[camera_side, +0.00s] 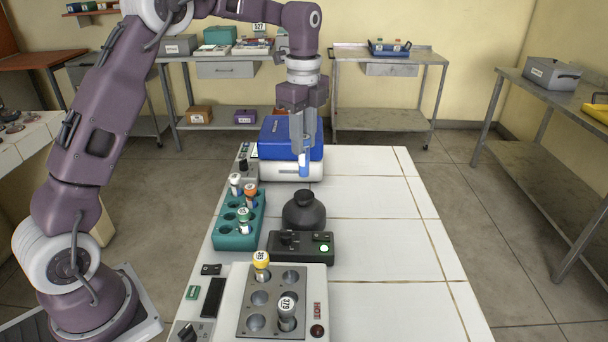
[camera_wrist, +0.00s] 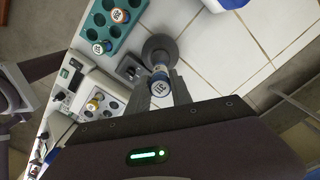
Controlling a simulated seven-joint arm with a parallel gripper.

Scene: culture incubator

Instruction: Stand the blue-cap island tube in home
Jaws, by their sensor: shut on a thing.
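My gripper (camera_side: 305,150) is shut on the blue-cap tube (camera_side: 304,165), held upright in the air above the table, near the blue-lidded device. In the wrist view the tube (camera_wrist: 161,84) shows its labelled cap between my gripper's fingers (camera_wrist: 160,92). The teal rack (camera_side: 220,240) stands left of and nearer than my gripper. It holds white-cap (camera_side: 235,183), orange-cap (camera_side: 250,193) and green-cap (camera_side: 243,218) tubes, with several holes empty. No place marked home can be made out.
A dark round-topped device (camera_side: 304,211) with a control box (camera_side: 300,247) stands right of the rack. The block marked HOT (camera_side: 317,312) holds yellow-cap (camera_side: 261,262) and grey-cap (camera_side: 287,308) tubes. The blue-lidded device (camera_side: 280,140) is behind. The table's right side (camera_side: 390,240) is clear.

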